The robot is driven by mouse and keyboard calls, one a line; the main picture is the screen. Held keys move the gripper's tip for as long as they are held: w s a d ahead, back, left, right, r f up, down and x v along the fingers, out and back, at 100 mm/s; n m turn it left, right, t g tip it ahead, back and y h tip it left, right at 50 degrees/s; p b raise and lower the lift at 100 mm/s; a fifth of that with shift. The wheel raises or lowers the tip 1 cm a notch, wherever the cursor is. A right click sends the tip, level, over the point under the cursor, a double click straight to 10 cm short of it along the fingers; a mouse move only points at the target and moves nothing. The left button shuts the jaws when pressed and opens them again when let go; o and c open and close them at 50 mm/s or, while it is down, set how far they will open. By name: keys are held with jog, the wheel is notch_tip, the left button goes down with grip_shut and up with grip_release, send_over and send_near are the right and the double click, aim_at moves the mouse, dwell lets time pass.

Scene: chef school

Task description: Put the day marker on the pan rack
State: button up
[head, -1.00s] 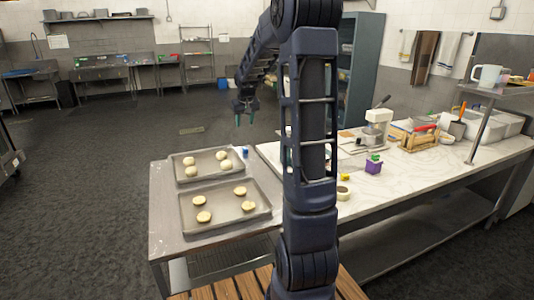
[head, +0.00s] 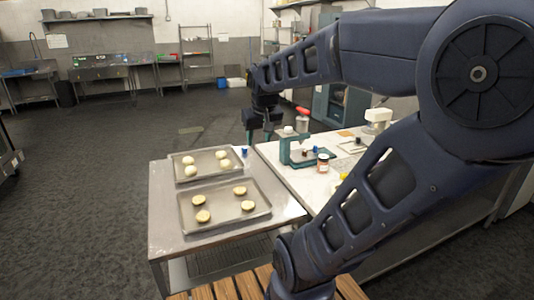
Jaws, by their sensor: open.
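My gripper (head: 259,134) is open and empty, fingers pointing down, above the worktop near the far tray. A small blue object (head: 245,152) stands at the right edge of the far tray, just below my gripper in the picture; it may be the day marker, but it is too small to tell. I cannot see a gap between it and the left finger clearly. No pan rack can be made out for certain; a metal shelf rack (head: 197,68) stands at the far wall.
A far tray (head: 176,178) and a near tray (head: 188,226) hold pale dough rounds on the steel table (head: 163,243). Right of them, a teal device (head: 284,151) and an orange-labelled jar (head: 323,163) stand on the marble top (head: 312,195). My arm hides much of the right side.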

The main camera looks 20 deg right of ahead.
jog(key=s+f, duration=0.2)
jog(key=s, duration=0.5)
jog(key=shift+a, duration=0.2)
